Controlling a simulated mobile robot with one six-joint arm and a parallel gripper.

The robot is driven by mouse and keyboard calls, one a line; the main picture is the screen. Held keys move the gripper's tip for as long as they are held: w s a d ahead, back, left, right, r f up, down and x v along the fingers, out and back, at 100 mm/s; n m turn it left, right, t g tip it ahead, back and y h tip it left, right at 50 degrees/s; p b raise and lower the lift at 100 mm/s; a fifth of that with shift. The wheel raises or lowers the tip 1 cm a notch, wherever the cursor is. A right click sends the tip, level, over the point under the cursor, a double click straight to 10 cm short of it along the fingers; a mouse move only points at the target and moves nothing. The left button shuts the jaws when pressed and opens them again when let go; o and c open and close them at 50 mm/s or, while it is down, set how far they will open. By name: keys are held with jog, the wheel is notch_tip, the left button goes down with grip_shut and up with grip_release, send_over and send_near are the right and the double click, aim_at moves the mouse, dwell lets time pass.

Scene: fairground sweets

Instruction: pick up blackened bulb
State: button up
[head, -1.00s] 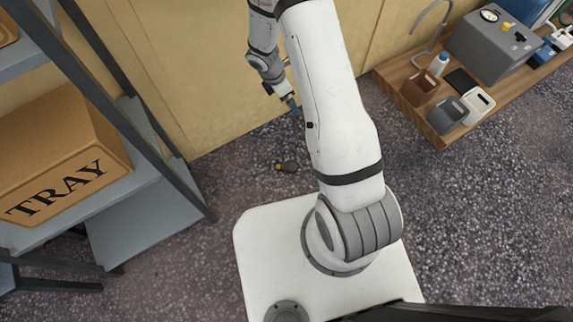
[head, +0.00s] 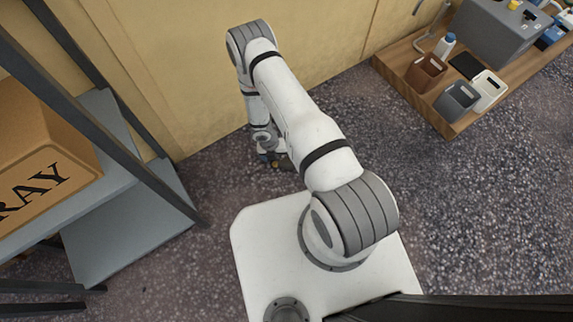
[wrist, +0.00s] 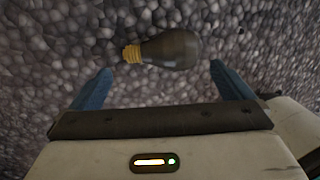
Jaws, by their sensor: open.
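The blackened bulb (wrist: 172,50) lies on its side on the speckled grey floor, its brass screw base to the left and dark glass to the right in the wrist view. My gripper (wrist: 162,80) is open, its two blue fingers apart to either side of the bulb. The bulb sits a little beyond the fingertips in that view, and nothing is held. In the head view the bulb (head: 276,164) is mostly hidden behind my wrist and gripper, with only its brass base showing near the floor.
A yellowish wall (head: 190,60) is close behind the arm. A wooden counter (head: 440,120) with containers is at the upper right. Floor at the right is clear.

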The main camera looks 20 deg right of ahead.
aim_at(283, 162)
jog(key=b+x, duration=0.2)
jog(key=x, duration=0.3)
jog(key=shift+r, duration=0.15)
jog(key=shift+c, duration=0.2)
jog(key=c, duration=0.4)
